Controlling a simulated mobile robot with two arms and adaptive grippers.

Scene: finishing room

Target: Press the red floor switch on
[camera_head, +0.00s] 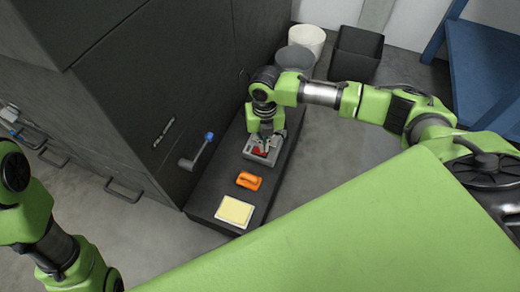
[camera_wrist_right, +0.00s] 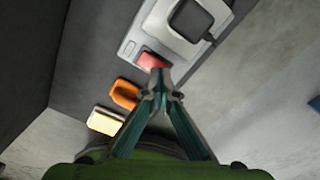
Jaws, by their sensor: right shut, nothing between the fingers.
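The red floor switch (camera_head: 258,153) is a red pedal in a grey housing on a dark low plinth. It also shows in the right wrist view (camera_wrist_right: 150,59), at the end of the grey housing (camera_wrist_right: 128,47). My right gripper (camera_head: 265,143) points down over the switch, partly hiding it. In the right wrist view its fingertips (camera_wrist_right: 160,74) are together, with nothing between them, at the lower right edge of the red pedal. I cannot tell whether they touch it. My left arm shows at the left edge; its gripper is out of view.
An orange handled object (camera_head: 249,181) and a pale yellow block (camera_head: 235,211) lie nearer on the plinth (camera_head: 205,196). A grey crank with a blue knob (camera_head: 209,136) sticks out of the dark cabinet (camera_head: 150,80). Bins (camera_head: 357,52) stand behind. Floor right of the plinth is clear.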

